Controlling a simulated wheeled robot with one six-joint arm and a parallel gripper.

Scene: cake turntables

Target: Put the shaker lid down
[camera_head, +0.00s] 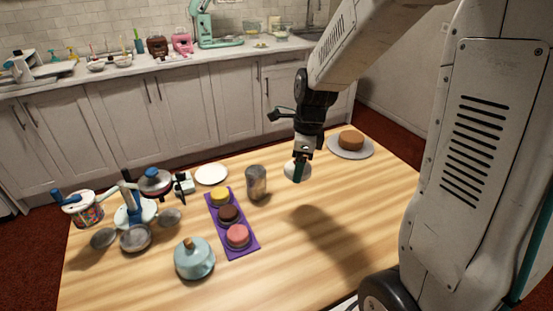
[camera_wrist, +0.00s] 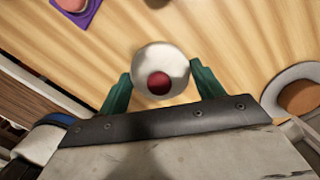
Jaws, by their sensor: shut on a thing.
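The shaker lid (camera_wrist: 150,58) is a round pale lid with a dark red knob in the wrist view. It also shows as a pale disc (camera_head: 290,171) in the head view. My gripper (camera_wrist: 160,76) has its two green fingers shut on the lid's sides. In the head view my gripper (camera_head: 298,168) holds the lid above the table, right of the metal shaker cup (camera_head: 257,185). The cup stands upright on the wooden table. The lid's underside is hidden.
A brown cake (camera_head: 351,140) on a grey turntable (camera_head: 345,154) is at the back right. The table's front right (camera_head: 350,215) is clear.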

